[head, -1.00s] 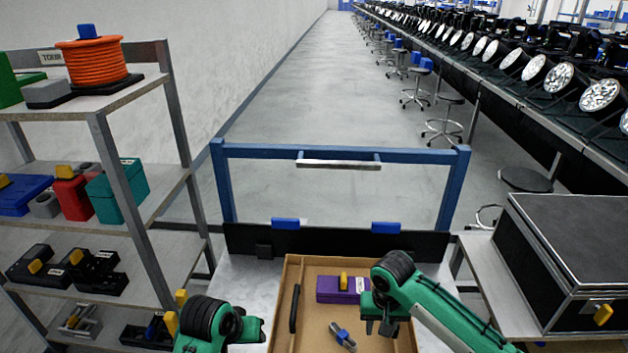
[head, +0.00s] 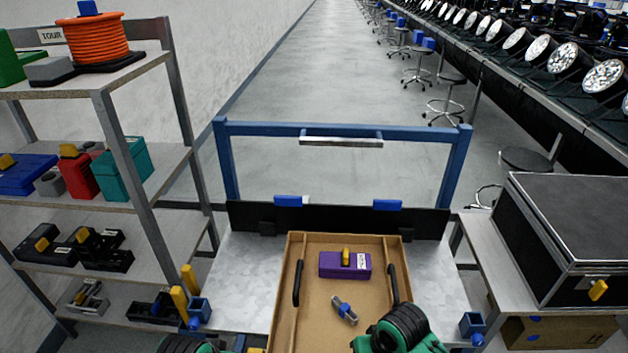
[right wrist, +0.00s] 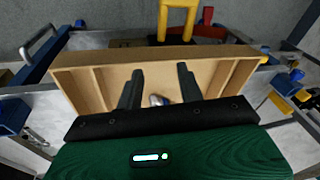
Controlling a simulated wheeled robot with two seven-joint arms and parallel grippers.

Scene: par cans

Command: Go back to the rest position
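My right gripper shows in the right wrist view (right wrist: 158,80), with its two dark fingers apart and nothing between the tips. It is over the cardboard-brown tray (right wrist: 85,85), seen beyond the fingers. In the head view my right arm's black and green wrist is at the bottom, just over the tray's near right part; its fingers are hidden there. Only the top of my left arm's wrist shows at the bottom edge, left of the tray; the left gripper is out of the picture. The tray (head: 297,238) sits on the cart's grey top (head: 240,285).
The tray holds a purple box (head: 330,265), a small blue and silver item (head: 345,310) and black handles at its sides. A blue cart frame (head: 260,128) rises behind. A shelf rack (head: 130,170) stands left, a black case (head: 560,240) right. The aisle ahead is clear.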

